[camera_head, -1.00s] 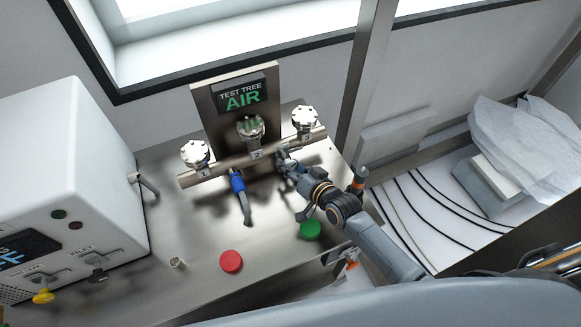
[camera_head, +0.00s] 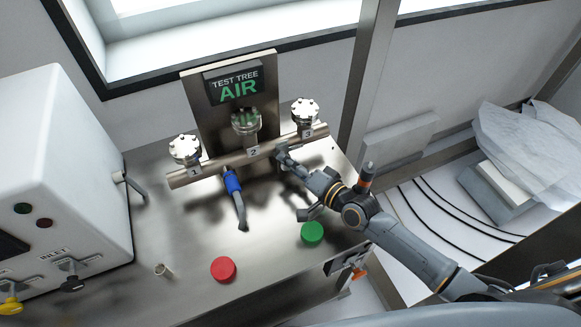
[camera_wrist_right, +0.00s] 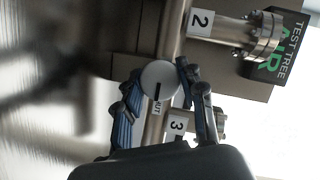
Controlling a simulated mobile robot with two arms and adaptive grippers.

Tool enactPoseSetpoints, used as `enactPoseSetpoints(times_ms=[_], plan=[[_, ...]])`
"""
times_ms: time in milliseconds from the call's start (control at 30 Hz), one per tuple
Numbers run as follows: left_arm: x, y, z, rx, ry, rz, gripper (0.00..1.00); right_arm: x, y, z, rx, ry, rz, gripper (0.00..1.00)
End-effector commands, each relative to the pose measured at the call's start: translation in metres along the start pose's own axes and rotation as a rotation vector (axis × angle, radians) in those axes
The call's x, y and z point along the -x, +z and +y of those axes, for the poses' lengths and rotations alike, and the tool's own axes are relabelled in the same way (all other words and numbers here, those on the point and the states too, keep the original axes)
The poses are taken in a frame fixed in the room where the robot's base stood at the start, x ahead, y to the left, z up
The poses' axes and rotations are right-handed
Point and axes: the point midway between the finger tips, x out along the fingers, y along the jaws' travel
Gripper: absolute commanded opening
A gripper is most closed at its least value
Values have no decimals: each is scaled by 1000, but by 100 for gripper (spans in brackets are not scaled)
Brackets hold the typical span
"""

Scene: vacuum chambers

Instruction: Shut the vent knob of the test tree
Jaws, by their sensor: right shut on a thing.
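The test tree is a horizontal metal pipe (camera_head: 212,168) with flanged ports labelled 1, 2 and 3, below a sign (camera_head: 235,86) reading TEST TREE AIR. My right gripper (camera_head: 284,156) is at the pipe between ports 2 and 3. In the right wrist view its fingers are closed around the round grey vent knob (camera_wrist_right: 159,77). The knob has a dark line on its face, near a partly covered label ending in "UT". In the head view the knob is hidden by the gripper. My left gripper is not in view.
A blue-collared hose or handle (camera_head: 234,186) hangs from the pipe near port 1. A red disc (camera_head: 223,269) and a green disc (camera_head: 312,232) lie at the bench front. A white instrument box (camera_head: 65,150) stands at the left.

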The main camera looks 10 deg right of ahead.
Motion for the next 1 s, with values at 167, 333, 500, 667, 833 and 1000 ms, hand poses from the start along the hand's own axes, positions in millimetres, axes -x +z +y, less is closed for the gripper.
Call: enactPoseSetpoints(times_ms=[167, 333, 500, 667, 833, 1000], plan=[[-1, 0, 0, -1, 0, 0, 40, 0, 0, 0, -7, -1, 0, 8], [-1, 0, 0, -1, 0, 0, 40, 0, 0, 0, -8, -1, 0, 8], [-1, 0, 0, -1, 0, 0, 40, 0, 0, 0, -7, -1, 0, 60], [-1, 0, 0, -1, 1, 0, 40, 0, 0, 0, -6, -2, 0, 63], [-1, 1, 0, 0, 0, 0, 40, 1, 0, 0, -6, -1, 0, 63], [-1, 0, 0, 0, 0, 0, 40, 17, 0, 2, -6, 1, 0, 63]])
